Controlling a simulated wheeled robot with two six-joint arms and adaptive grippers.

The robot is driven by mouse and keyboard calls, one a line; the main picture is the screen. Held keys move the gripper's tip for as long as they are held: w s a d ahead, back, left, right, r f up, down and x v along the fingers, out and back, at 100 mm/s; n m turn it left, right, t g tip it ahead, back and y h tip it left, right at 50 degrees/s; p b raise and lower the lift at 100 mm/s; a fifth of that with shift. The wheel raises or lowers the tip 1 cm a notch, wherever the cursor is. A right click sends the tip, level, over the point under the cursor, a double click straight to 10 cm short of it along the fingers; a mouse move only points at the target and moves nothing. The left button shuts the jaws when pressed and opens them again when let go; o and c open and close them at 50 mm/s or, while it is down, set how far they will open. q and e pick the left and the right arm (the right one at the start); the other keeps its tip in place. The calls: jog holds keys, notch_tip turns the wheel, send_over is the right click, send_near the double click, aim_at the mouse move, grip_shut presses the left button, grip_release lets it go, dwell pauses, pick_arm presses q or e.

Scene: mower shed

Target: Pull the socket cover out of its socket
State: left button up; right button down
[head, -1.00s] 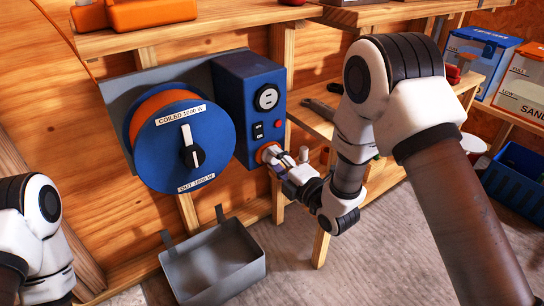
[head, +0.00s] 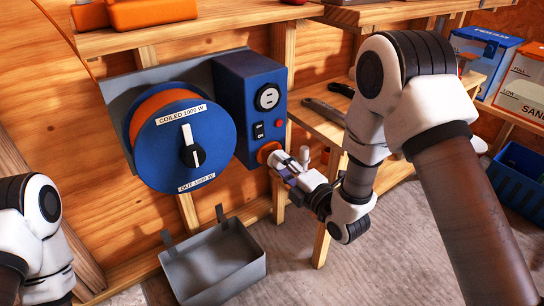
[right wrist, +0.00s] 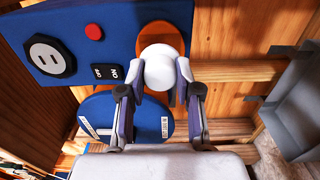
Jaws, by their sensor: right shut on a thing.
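The socket cover is a white round cap, seen in the right wrist view (right wrist: 160,65) between my right fingertips; it also shows in the head view (head: 277,157). The orange socket (head: 267,150) is low on the blue box's front, and its orange ring (right wrist: 160,36) shows behind the cap in the right wrist view. My right gripper (head: 285,166) is shut on the cover, in front of the socket. I cannot tell whether the cover's inner end is still inside the socket. My left gripper is out of view.
The blue box (head: 243,84) also carries a round outlet (head: 267,97), a switch and a red button. A blue cable reel (head: 160,150) stands at its left. A grey open tray (head: 212,265) hangs below. A wooden shelf with tools is at the right.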

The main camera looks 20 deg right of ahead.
jog(key=shift+v, duration=1.7)
